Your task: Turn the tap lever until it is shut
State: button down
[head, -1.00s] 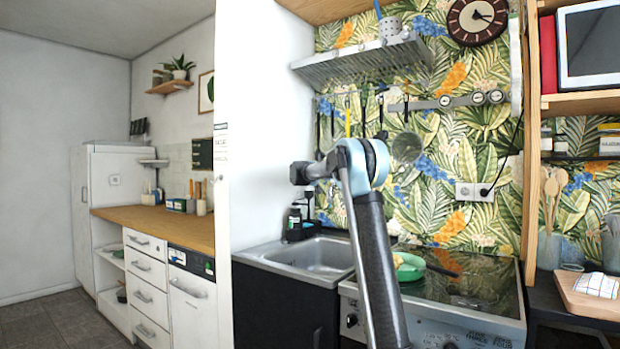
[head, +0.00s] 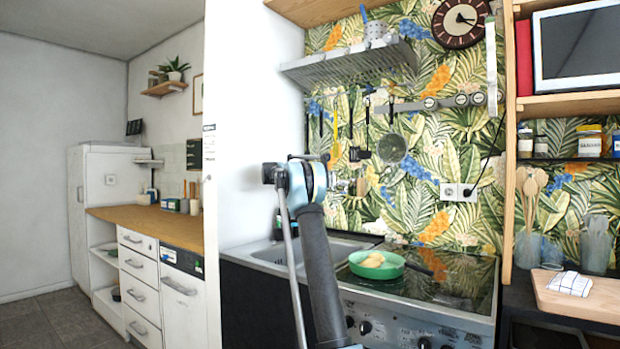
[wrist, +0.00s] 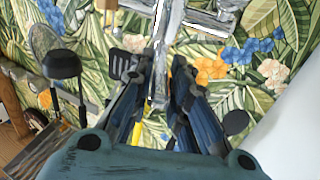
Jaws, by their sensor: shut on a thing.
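The metal tap (wrist: 170,40) shows at the top middle of the wrist view, in front of the patterned wall. Its thin lever (wrist: 160,75) runs down between the fingers of my gripper (wrist: 158,98). The dark fingers stand on both sides of the lever and are shut on it; their tips hide part of it. In the head view my arm stands in front of the sink (head: 275,255). It hides much of the tap area there, and I cannot make out the lever's angle.
A green pan (head: 378,268) with yellowish food sits on the black cooktop (head: 450,275), right of the sink. Utensils hang from a rail (head: 425,103) on the wall. A wooden shelf unit (head: 512,150) stands at the right. A white wall (head: 250,130) bounds the left.

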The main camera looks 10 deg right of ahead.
jog(key=shift+w+a+r, duration=0.1)
jog(key=shift+w, duration=0.05)
jog(key=c, duration=1.5)
grip_release()
jog(key=shift+w, duration=0.1)
jog(key=v, duration=1.2)
jog(key=shift+f, duration=0.2)
